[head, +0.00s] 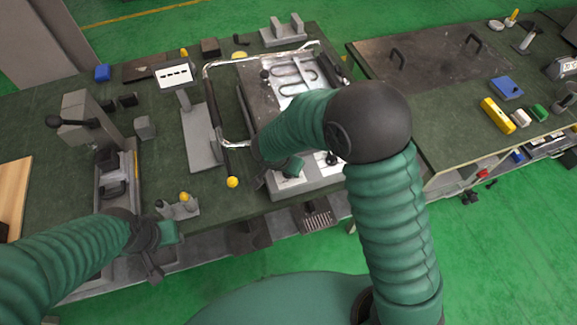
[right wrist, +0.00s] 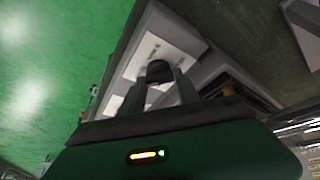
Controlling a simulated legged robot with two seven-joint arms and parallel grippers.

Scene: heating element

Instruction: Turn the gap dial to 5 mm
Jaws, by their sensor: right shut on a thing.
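The gap dial, a dark round knob (right wrist: 159,71), stands on a grey block with white label plates (right wrist: 172,45) in the right wrist view. My right gripper (right wrist: 159,82) is shut on it, one finger on each side. The dial's markings are too small to read. In the head view the block (head: 306,184) sits at the front of the heating fixture, and my right arm partly hides it and the gripped dial. A second dark knob (head: 332,158) shows on the block. My left gripper (head: 160,250) hangs at the bench's front edge, away from the dial; its finger opening is unclear.
The metal plate with a bent heating element (head: 297,75) lies behind the block. A chrome frame with a yellow-ended lever (head: 232,182) runs on its left. A grey clamp device (head: 112,180) stands at left. A second bench (head: 430,110) is at right.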

